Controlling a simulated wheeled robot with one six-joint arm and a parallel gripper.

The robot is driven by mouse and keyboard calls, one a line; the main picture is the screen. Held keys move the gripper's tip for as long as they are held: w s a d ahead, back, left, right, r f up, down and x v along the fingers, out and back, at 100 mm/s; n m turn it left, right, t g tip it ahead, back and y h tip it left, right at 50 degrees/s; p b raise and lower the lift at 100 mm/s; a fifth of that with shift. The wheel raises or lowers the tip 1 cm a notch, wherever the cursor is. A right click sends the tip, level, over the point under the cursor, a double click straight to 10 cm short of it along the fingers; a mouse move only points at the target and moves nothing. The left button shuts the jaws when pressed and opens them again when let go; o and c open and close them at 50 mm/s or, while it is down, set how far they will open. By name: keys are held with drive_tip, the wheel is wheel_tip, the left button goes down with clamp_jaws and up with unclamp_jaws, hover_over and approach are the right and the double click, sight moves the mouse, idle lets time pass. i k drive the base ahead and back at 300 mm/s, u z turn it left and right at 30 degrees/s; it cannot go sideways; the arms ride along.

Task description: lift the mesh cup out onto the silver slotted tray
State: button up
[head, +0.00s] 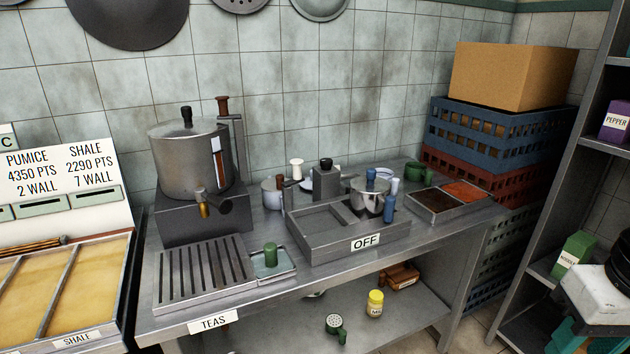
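The silver slotted tray (205,275) lies flat at the front left of the metal table. Its dark slots are bare. I cannot clearly pick out the mesh cup. A shiny round metal vessel (372,203) sits at the right of a shallow grey metal box (340,243) labelled OFF, with blue-handled things around it. Its inside is too small to make out. A small cup with a perforated top (334,325) and a green handle is on the lower shelf; I cannot tell if it is mesh.
A large lidded metal urn (190,165) with a tap stands behind the slotted tray. A small tray (272,271) holding a green-knobbed thing adjoins it. A two-part food tray (440,211), stacked crates (492,140) and shelving (545,270) are at right.

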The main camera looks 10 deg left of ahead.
sight(273, 184)
drive_tip(key=k, duration=0.3)
drive_tip(key=u, duration=0.85)
drive_tip(key=i, duration=1.5)
drive_tip(key=u, duration=0.15)
